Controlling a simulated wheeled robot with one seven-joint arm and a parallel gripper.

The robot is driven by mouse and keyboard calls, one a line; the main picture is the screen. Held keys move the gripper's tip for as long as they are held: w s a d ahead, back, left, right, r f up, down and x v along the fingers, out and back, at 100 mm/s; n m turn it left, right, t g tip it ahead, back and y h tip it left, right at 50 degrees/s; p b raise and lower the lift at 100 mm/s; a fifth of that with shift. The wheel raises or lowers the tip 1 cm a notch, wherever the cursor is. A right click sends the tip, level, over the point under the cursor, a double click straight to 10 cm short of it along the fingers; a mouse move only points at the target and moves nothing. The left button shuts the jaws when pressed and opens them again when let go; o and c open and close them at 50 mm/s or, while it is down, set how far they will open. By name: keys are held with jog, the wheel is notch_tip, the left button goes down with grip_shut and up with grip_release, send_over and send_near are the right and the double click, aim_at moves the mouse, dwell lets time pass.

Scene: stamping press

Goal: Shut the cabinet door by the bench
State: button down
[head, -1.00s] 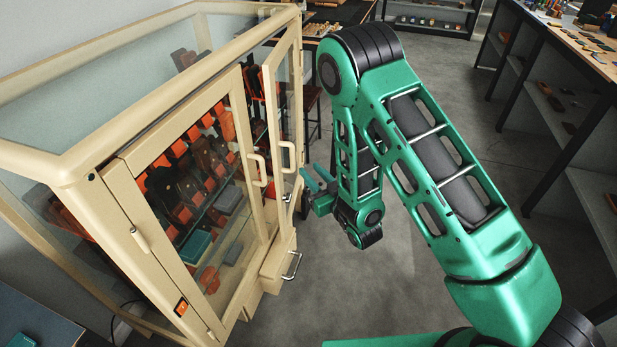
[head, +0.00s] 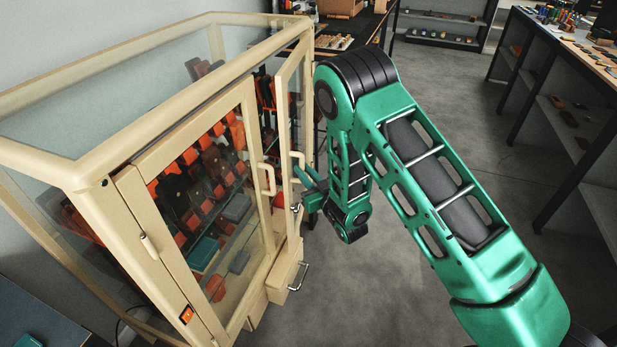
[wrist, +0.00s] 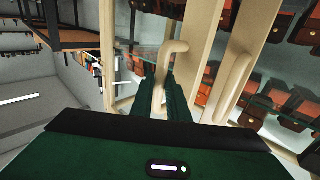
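The cream cabinet (head: 82,172) with glass panels stands at the left in the head view. Its near door (head: 247,120) looks flush with the front. Its far door (head: 281,100) stands ajar, swung out a little. The far door's C-shaped handle (head: 297,160) faces my gripper (head: 311,178). In the wrist view the handle (wrist: 158,95) lies between the green fingers of my gripper (wrist: 166,97). Whether the fingers press on it or only straddle it cannot be told. The near door's handle (wrist: 234,85) is to the right there.
A small drawer with a metal handle (head: 300,277) juts out below the doors. Grey floor (head: 400,290) is clear to the right of the cabinet. A workbench with shelves (head: 560,110) stands at the right. A dark table (head: 350,30) is behind the cabinet.

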aim_at(288, 174)
jog(key=shift+w+a, duration=0.2)
jog(key=shift+a, duration=0.85)
jog(key=shift+w+a, duration=0.25)
jog(key=shift+a, duration=0.75)
jog(key=shift+w+a, duration=0.2)
jog(key=shift+a, duration=0.85)
jog(key=c, duration=1.6)
grip_release()
jog(key=shift+s, duration=0.1)
